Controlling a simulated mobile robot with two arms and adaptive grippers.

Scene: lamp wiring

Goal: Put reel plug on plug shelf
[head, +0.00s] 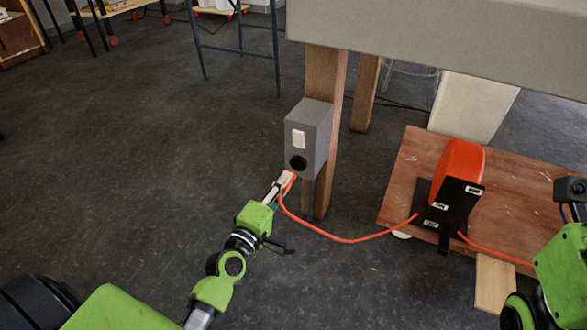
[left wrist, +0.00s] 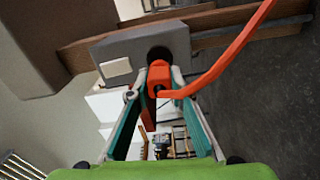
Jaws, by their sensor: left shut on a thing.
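The orange reel plug (left wrist: 159,76) is between the fingers of my left gripper (head: 284,180), which is shut on it. In the left wrist view the plug is just in front of the round black socket (left wrist: 159,54) of a grey box (head: 314,135). I cannot tell whether plug and socket touch. The orange cable (head: 345,240) runs from the plug to the orange reel (head: 459,165) with its black stand. I cannot pick out the plug shelf for certain. My right arm shows at the right edge; its fingertips are not clearly visible.
The grey box, with a white switch (head: 298,139), is on a wooden leg (head: 325,75) under the grey bench (head: 450,40). The reel stands on a low wooden board (head: 405,190). A pale plank (head: 494,285) lies at its front. Dark floor (head: 130,150) is clear at left.

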